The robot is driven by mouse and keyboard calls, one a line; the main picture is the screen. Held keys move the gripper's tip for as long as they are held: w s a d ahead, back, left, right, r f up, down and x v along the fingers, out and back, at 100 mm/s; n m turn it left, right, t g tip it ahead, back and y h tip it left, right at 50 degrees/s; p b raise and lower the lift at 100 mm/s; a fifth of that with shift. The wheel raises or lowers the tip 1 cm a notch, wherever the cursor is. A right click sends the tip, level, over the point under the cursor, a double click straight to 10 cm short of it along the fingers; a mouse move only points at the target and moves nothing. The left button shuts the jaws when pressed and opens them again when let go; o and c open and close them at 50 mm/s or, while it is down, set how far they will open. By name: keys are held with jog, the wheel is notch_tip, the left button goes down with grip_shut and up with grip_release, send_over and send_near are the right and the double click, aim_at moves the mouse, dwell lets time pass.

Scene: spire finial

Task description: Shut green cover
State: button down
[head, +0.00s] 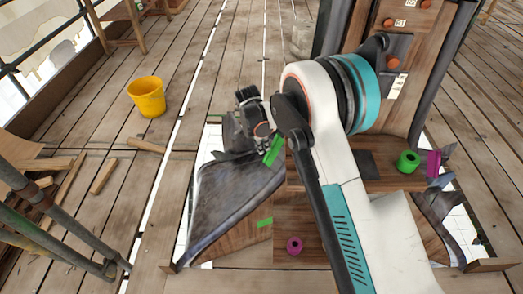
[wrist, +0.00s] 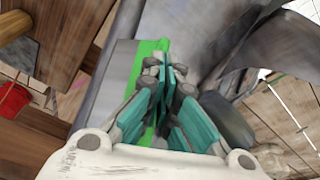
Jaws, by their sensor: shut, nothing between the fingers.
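A green strip that looks like the green cover (head: 273,150) shows in the head view beside the grey sloped stone piece, close to my gripper (head: 262,130). In the wrist view the green cover (wrist: 138,75) is a long bright green band running up and down along a grey surface. My gripper (wrist: 167,78) has its teal fingers together with nothing between them. Its fingertips are right by the green band and overlap it in the picture; I cannot tell whether they touch it. The fingers hide part of the band, and its hinge and opening angle cannot be made out.
A smaller green patch (head: 265,222) and a magenta ring (head: 294,245) are on the lower wood. A green ring (head: 408,161) and magenta piece (head: 433,163) sit at right. A yellow bucket (head: 146,97) stands on open planks at left; metal pipes (head: 60,235) are at lower left.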

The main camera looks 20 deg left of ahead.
jog(key=shift+w+d+f+m, duration=0.1)
jog(key=shift+w+m, duration=0.3)
jog(key=shift+w, duration=0.05)
jog(key=shift+w+d+f, duration=0.25)
jog(key=shift+w+f, duration=0.05)
jog(key=shift+w, duration=0.4)
jog(key=shift+w+d+f, duration=0.25)
jog(key=shift+w, duration=0.4)
